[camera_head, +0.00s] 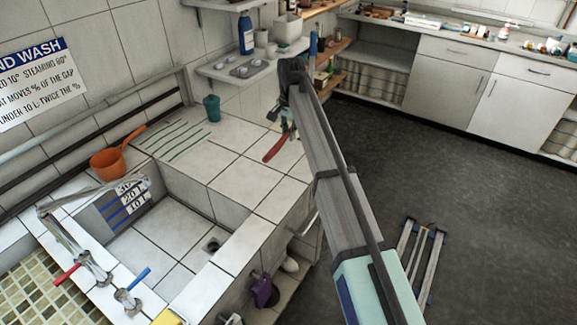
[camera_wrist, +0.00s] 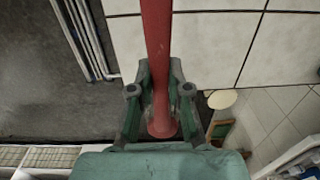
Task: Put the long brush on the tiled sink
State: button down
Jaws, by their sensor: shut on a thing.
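My gripper (camera_wrist: 160,92) is shut on a red handle (camera_wrist: 157,45), taken to be the long brush's. In the head view this red handle (camera_head: 276,147) slants down to the left, over or in front of the tiled top. I cannot tell whether it touches the tiles. The bristle end cannot be made out. My gripper (camera_head: 285,122) is partly hidden behind my arm there. The tiled sink (camera_head: 240,184) has a wide white tiled top and a sunken basin at the front left. In the wrist view its tiles (camera_wrist: 215,40) lie below the handle.
An orange pan (camera_head: 108,163), green rods (camera_head: 182,140) and a teal cup (camera_head: 211,107) stand on the tiled top's far left. Taps (camera_head: 95,268) line the basin's left side. A shelf (camera_head: 250,65) with a blue bottle is above. The tiled top's middle is clear.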

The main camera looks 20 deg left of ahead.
aim_at(289, 171)
notch_tip(289, 171, down, 15)
jog(key=p, duration=0.2)
jog(key=shift+r+p, duration=0.2)
jog(key=shift+p, duration=0.15)
jog(key=shift+f, duration=0.1)
jog(key=c, duration=1.1)
grip_release()
jog(key=shift+c, duration=0.2)
notch_tip(289, 171, up, 12)
jog(key=b, duration=0.2)
jog(key=shift+d, duration=0.2)
